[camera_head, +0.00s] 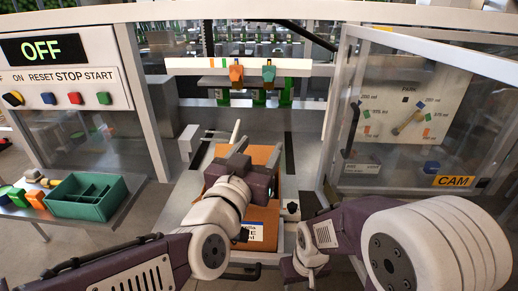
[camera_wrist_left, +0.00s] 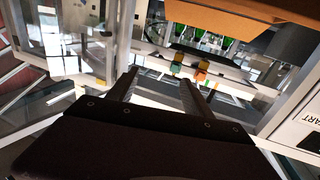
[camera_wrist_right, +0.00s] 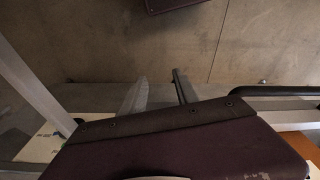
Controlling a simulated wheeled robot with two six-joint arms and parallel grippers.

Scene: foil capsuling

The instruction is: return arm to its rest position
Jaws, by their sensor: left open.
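My left gripper (camera_head: 257,152) is over the orange-brown board in the middle of the head view, its fingers pointing away toward the machine. In the left wrist view its two fingers (camera_wrist_left: 157,92) stand apart with nothing between them. My right gripper is low in the head view, right of the board, with its fingers hidden there. In the right wrist view its fingers (camera_wrist_right: 160,88) stand apart and empty above the floor and a metal rail.
An orange-brown board (camera_head: 262,222) lies between metal rails. A green divided tray (camera_head: 88,197) and coloured blocks sit on the left shelf. The control panel (camera_head: 62,72) reads OFF. A clear door (camera_head: 408,110) stands at right. Orange and teal parts (camera_head: 236,74) are at the back.

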